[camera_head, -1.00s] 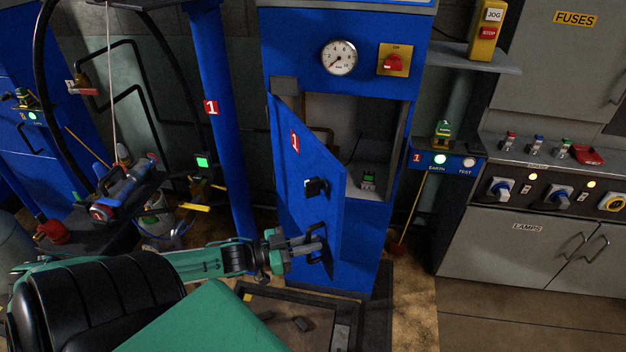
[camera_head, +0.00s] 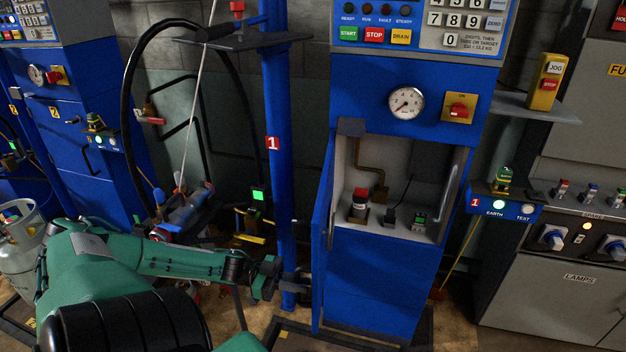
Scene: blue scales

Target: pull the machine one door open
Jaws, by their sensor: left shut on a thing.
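The blue door (camera_head: 323,240) of machine one stands wide open on the left side of the cabinet (camera_head: 382,283). I see it nearly edge-on, so its outer face and its handle are hidden. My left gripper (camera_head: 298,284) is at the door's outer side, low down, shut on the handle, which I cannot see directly. The compartment behind the door is exposed. Inside are a red-topped button (camera_head: 359,205), a small dark device with a green display (camera_head: 420,221) and a bent brown pipe (camera_head: 372,173). My right gripper is not in view.
A blue post (camera_head: 277,130) marked 1 stands just left of the door. A shelf with a yellow jog/stop box (camera_head: 546,82) and a grey lamps cabinet (camera_head: 553,294) are at the right. A gas cylinder (camera_head: 22,250) stands at the far left.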

